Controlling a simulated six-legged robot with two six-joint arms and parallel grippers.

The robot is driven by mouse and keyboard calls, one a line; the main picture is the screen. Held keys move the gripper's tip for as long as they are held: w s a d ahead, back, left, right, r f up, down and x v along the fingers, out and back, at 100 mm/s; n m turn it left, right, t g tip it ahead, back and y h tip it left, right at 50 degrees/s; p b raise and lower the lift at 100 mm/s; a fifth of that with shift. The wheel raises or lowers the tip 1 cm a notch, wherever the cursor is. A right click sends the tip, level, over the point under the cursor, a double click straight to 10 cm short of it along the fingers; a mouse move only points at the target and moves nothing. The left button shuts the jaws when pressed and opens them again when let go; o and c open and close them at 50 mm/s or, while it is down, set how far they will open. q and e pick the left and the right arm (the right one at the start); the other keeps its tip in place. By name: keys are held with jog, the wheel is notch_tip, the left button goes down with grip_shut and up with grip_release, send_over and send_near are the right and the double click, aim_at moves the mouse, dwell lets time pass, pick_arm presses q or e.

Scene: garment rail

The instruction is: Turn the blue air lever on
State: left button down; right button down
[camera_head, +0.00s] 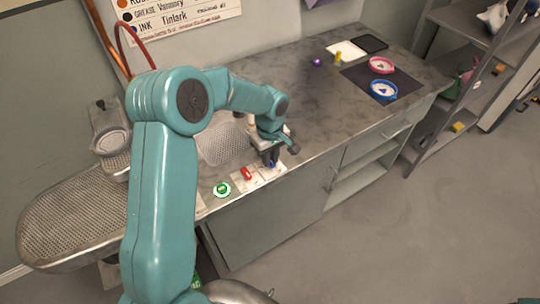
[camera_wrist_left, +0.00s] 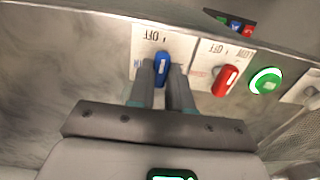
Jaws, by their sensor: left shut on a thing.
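The blue air lever (camera_wrist_left: 162,68) sits on a white plate (camera_wrist_left: 146,42) with OFF lettering on the bench's front area. In the left wrist view my left gripper (camera_wrist_left: 166,76) has its two fingers on either side of the lever, shut on it. In the head view the left gripper (camera_head: 271,158) is over the blue lever (camera_head: 273,165), which is mostly hidden behind the fingers. The ON marking cannot be read clearly. My right gripper is not in view.
Beside the blue lever are a red lever (camera_head: 247,174) and a lit green button (camera_head: 222,189). A perforated board (camera_head: 70,205) is at left. A shelf (camera_head: 455,75) is at right.

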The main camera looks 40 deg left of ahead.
pick_arm(q)
jog(key=shift+m, duration=0.4)
jog(key=shift+m+b, duration=0.5)
jog(key=shift+b, duration=0.05)
jog(key=m+b, duration=0.1)
jog(key=m, duration=0.1)
jog(key=shift+m, duration=0.3)
jog(key=m+b, duration=0.1)
jog(key=m, duration=0.8)
jog(key=shift+m+b, duration=0.3)
jog(key=shift+m, duration=0.1)
jog(key=shift+w+r+m, duration=0.1)
jog(key=shift+m, duration=1.8)
jog(key=c, duration=1)
grip_release()
jog(key=shift+c, duration=0.2)
